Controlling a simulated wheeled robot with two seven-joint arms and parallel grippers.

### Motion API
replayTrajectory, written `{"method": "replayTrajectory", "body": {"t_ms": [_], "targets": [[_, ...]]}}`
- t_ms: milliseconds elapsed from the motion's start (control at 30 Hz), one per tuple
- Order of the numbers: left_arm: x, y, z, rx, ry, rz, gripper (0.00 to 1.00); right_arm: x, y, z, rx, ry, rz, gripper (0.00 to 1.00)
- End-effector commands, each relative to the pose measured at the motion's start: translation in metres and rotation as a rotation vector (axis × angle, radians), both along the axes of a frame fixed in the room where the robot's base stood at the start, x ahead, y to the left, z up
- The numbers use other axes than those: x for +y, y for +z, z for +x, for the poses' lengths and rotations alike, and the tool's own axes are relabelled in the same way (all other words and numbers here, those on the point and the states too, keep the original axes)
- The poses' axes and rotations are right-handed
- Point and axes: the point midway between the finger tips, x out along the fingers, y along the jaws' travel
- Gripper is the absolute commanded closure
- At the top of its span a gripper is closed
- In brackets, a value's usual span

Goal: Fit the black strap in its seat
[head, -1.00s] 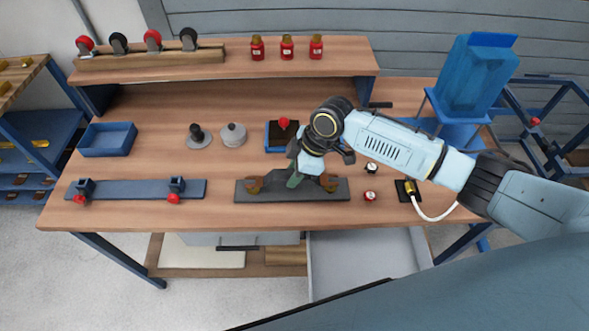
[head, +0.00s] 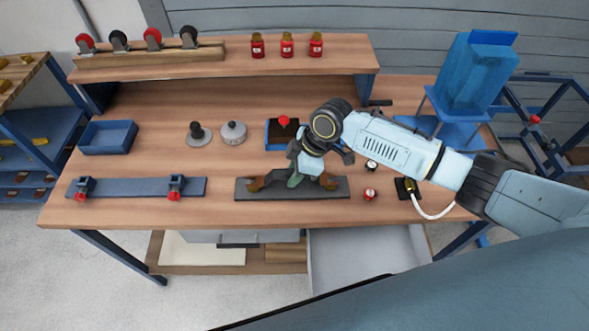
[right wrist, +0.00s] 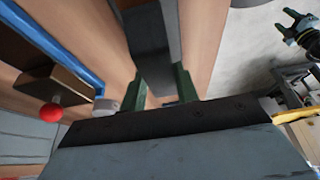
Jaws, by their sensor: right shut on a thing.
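A dark grey base plate (head: 296,194) lies at the front middle of the bench, with a brown block (head: 256,183) near its left end and another (head: 329,182) near its right. My right gripper (head: 295,181) points down over the plate's middle, between the blocks. In the right wrist view its green fingers (right wrist: 160,88) are shut on the black strap, mostly hidden by gripper and wrist. A dark strip runs between the fingers; I cannot tell how much is strap or plate, nor whether the strap is seated. My left gripper (right wrist: 293,28) shows open and empty above the floor in the wrist view.
A blue tray (head: 268,142) with a dark block and red knob stands just behind the right gripper. A blue rail (head: 140,187) with red-knobbed clamps lies left. Small red-and-white pieces (head: 370,194) and a white-cabled fixture (head: 404,190) are right.

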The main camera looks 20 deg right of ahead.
Motion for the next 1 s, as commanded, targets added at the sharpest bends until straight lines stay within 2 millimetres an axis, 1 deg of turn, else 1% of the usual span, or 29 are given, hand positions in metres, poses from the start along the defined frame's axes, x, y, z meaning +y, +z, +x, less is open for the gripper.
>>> {"method": "replayTrajectory", "body": {"t_ms": [367, 733, 1000], "targets": [[0.0, -0.001, 0.0, 0.0, 0.0, 0.0, 0.46, 0.0, -0.002, 0.0, 0.0, 0.0, 0.001, 0.93], [0.0, -0.004, 0.0, 0.0, 0.0, 0.0, 0.46, 0.0, -0.012, 0.0, 0.0, -0.001, 0.001, 0.93], [0.0, -0.004, 0.0, 0.0, 0.0, 0.0, 0.46, 0.0, -0.013, 0.0, 0.0, 0.0, 0.001, 0.93]]}}
